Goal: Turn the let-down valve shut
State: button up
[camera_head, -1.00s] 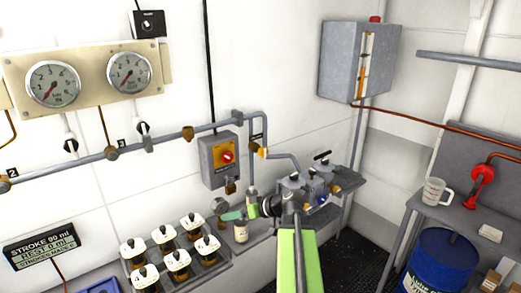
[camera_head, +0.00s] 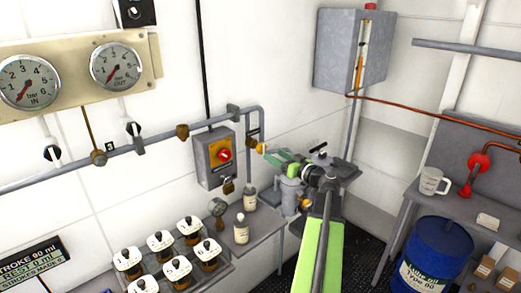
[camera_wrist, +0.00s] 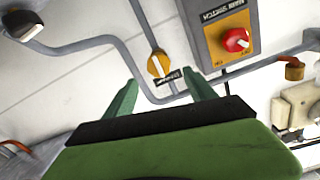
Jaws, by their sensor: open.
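A yellow round valve knob (camera_head: 262,148) sits on the grey pipe right of the switch box. In the wrist view this knob (camera_wrist: 158,65) has a pale bar across it and a small dark label beside it, too blurred to read. I cannot confirm from the label that it is the let-down valve. My gripper (camera_head: 277,157) is open and empty, just right of the knob in the head view. In the wrist view the green fingers (camera_wrist: 161,92) stand apart, with the knob showing beyond and between their tips, not visibly touched.
A grey switch box (camera_head: 214,160) with a red knob hangs left of the valve. Below are small bottles (camera_head: 241,229) and a rack of several jars (camera_head: 163,262). A workbench device (camera_head: 291,196) lies under my arm. A blue drum (camera_head: 437,257) stands right.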

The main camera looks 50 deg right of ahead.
aim_at(264, 149)
jog(key=w, duration=0.9)
jog(key=shift+w+d, duration=0.2)
jog(key=shift+d, duration=0.2)
